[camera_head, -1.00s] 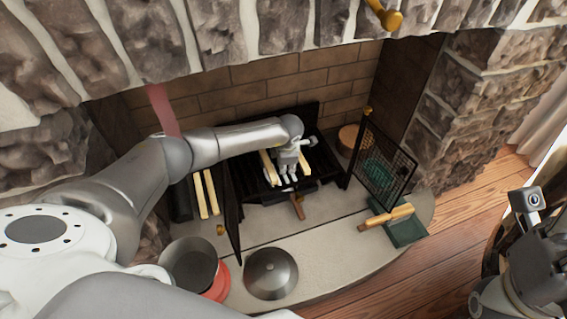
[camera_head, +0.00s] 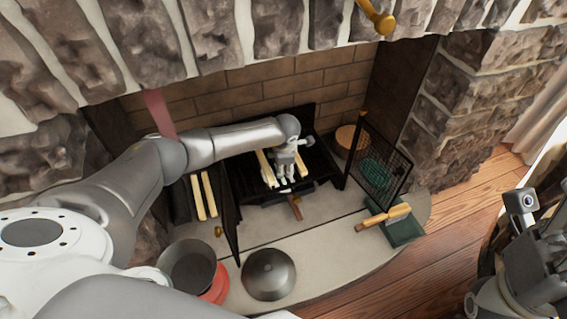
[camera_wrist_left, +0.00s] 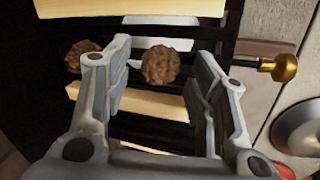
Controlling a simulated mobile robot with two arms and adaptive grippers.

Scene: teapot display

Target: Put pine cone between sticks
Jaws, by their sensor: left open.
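My left gripper (camera_head: 286,174) is over the black grate in the fireplace. In the left wrist view its two fingers (camera_wrist_left: 160,58) are open and wide apart. A brown pine cone (camera_wrist_left: 161,65) shows in the gap between them, with space on both sides. A second pine cone (camera_wrist_left: 82,55) lies just outside the left finger. One pale stick (camera_wrist_left: 130,8) crosses the top of the wrist view and another (camera_wrist_left: 150,104) lies below the pine cones. In the head view, a stick (camera_head: 265,168) shows left of the gripper. My right gripper (camera_head: 545,245) is at the right edge, its fingers unclear.
Two loose sticks (camera_head: 205,195) lie left of the open screen door (camera_head: 230,220). The right mesh door (camera_head: 380,155) stands open. A dark pot (camera_head: 190,265), a metal dome (camera_head: 269,275) and a wooden-handled brush (camera_head: 385,217) are on the hearth (camera_head: 310,240).

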